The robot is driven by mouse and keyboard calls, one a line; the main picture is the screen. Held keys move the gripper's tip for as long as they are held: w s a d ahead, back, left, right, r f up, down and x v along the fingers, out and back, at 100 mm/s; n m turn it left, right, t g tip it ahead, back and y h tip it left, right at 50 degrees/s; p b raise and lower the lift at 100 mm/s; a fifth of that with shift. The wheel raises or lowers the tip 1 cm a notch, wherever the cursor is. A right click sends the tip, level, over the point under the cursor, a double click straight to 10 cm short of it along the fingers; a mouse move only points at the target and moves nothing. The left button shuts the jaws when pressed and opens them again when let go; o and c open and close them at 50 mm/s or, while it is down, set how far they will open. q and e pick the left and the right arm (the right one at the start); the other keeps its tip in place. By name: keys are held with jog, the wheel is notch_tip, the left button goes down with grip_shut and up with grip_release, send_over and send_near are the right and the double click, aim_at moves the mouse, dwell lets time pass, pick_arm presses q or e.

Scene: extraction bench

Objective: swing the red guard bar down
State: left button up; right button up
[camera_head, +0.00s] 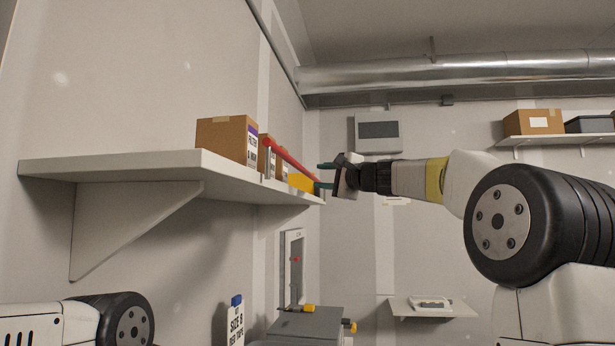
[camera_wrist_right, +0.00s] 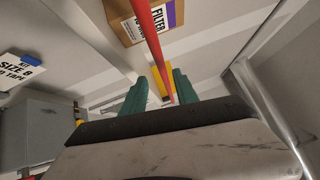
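The red guard bar (camera_head: 289,157) runs along the front of the wall shelf, in front of the cardboard boxes, sloping toward my right gripper. My right gripper (camera_head: 320,176) is at the bar's far end, its green fingers spread apart and pointing left. In the right wrist view the bar (camera_wrist_right: 150,40) comes down from the top and its lower end shows between the two green fingers (camera_wrist_right: 160,88). I cannot tell whether a finger touches it. My left gripper is out of view.
The white shelf (camera_head: 125,165) holds cardboard boxes (camera_head: 227,138) and a yellow item (camera_head: 301,182). Below are a grey cabinet (camera_head: 307,325) and a "SIZE 8" sign (camera_head: 236,322). A metal duct (camera_head: 450,75) crosses above.

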aim_at(311, 175)
jog(key=x, duration=0.7)
jog(key=shift+w+a+r, duration=0.1)
jog(key=shift+w+r, duration=0.15)
jog(key=shift+w, duration=0.15)
grip_shut()
dwell(1.1)
